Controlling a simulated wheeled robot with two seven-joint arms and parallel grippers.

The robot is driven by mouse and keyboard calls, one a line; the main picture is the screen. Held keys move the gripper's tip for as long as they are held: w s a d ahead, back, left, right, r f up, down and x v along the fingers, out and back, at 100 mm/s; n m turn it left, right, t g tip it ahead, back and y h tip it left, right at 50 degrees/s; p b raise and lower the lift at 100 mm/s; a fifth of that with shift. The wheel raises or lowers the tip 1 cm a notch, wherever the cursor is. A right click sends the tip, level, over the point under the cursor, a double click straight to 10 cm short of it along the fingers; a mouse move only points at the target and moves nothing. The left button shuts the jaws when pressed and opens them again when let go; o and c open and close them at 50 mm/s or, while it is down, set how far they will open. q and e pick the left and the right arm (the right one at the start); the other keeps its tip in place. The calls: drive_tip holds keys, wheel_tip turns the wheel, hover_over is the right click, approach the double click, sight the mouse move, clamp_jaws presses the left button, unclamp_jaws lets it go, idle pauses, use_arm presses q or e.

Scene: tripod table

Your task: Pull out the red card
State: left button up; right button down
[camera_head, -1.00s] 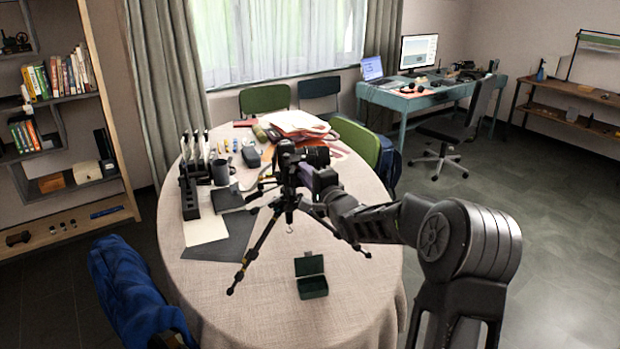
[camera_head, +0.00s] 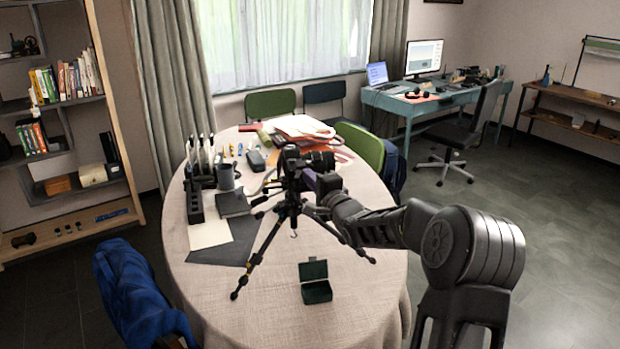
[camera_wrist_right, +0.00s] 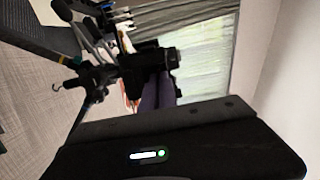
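A black camera (camera_head: 318,160) sits on top of a black tripod (camera_head: 293,208) standing on the round table. It also shows dark in the right wrist view (camera_wrist_right: 150,58). I cannot make out a red card in either view. My right gripper (camera_head: 309,180) is at the camera's near side, its purple fingers close against the camera body. In the right wrist view the fingers (camera_wrist_right: 158,92) reach up to the camera; the gap between them and anything in it are too dark to tell. My left gripper does not show.
A small open green box (camera_head: 316,292) stands on the table (camera_head: 350,270) near the tripod's legs. A black rack (camera_head: 195,200), a mug (camera_head: 225,178), a dark notebook (camera_head: 233,204) and papers crowd the left and back. The table's front is mostly clear.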

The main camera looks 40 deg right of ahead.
drive_tip(key=shift+s+a, duration=0.3)
drive_tip(key=shift+s, duration=0.4)
idle(0.6)
drive_tip(key=shift+s+a+b, duration=0.2)
drive_tip(key=shift+s+a, duration=0.1)
drive_tip(key=shift+s, duration=0.4)
drive_tip(key=shift+s+a+b, duration=0.25)
drive_tip(key=shift+s+a, duration=0.1)
drive_tip(key=shift+s, duration=0.4)
drive_tip(key=shift+s+a+b, duration=0.2)
drive_tip(key=shift+s+a, duration=0.1)
drive_tip(key=shift+s, duration=0.4)
